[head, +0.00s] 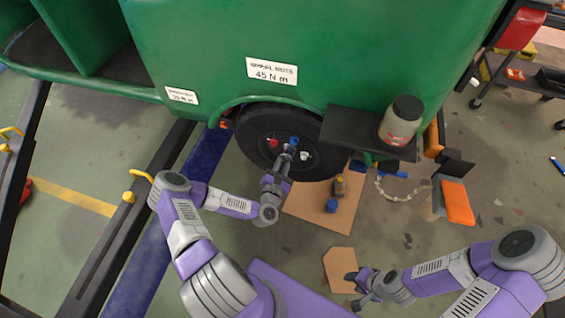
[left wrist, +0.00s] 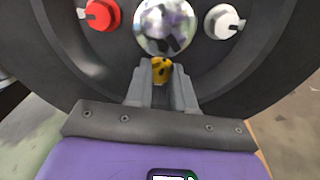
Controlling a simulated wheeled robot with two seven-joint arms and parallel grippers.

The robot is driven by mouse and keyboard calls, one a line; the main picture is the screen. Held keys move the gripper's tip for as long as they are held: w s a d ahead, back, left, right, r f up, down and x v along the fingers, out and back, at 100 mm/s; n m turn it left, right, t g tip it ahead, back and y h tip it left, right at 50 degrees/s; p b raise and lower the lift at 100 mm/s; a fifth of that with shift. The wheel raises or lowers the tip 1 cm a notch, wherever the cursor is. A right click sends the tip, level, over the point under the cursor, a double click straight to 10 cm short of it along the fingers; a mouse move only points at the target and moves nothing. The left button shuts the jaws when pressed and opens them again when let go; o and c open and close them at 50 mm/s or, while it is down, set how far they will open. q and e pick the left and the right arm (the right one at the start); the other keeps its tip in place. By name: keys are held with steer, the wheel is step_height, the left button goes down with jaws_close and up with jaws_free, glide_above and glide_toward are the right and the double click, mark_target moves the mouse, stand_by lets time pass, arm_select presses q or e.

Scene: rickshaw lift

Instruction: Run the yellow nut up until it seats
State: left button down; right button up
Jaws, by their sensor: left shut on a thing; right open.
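The yellow nut (left wrist: 161,68) is at the bottom of the wheel hub, just below the shiny hub cap (left wrist: 167,27). My left gripper (left wrist: 162,85) is shut on the yellow nut, with one finger on each side. In the head view my left gripper (head: 285,160) reaches up to the wheel (head: 250,137) and hides the yellow nut. A red nut (left wrist: 102,14) and a white nut (left wrist: 222,21) sit left and right of the hub cap. A blue nut (head: 294,140) shows at the top. My right gripper (head: 358,285) is open and empty, low over the floor.
A brown board (head: 305,203) under the wheel carries a small brown item (head: 339,186) and a blue item (head: 331,205). An orange-topped box (head: 457,202) stands further right.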

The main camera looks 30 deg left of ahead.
arm_select(q)
steer(key=m, duration=0.3)
steer(key=shift+d+m+p, duration=0.1)
steer(key=shift+m+p, duration=0.25)
steer(key=shift+m, duration=0.05)
steer(key=m, duration=0.3)
steer(key=shift+f+m+p, duration=0.1)
steer(key=shift+m+p, duration=0.2)
steer(key=shift+p, duration=0.1)
steer(key=m+p, duration=0.1)
steer(key=m, duration=0.2)
steer(key=shift+m, duration=0.4)
steer(key=m, duration=0.3)
steer(key=shift+f+m+p, duration=0.1)
steer(key=shift+m+p, duration=0.2)
steer(key=shift+p, duration=0.05)
steer(key=m+p, duration=0.1)
steer(key=m, duration=0.4)
steer(key=shift+f, duration=0.1)
steer(key=shift+s+f+m+p, duration=0.15)
steer(key=shift+m+p, duration=0.4)
steer(key=shift+m, duration=1.95)
steer(key=c, duration=1)
jaws_free()
steer(key=shift+o, duration=0.2)
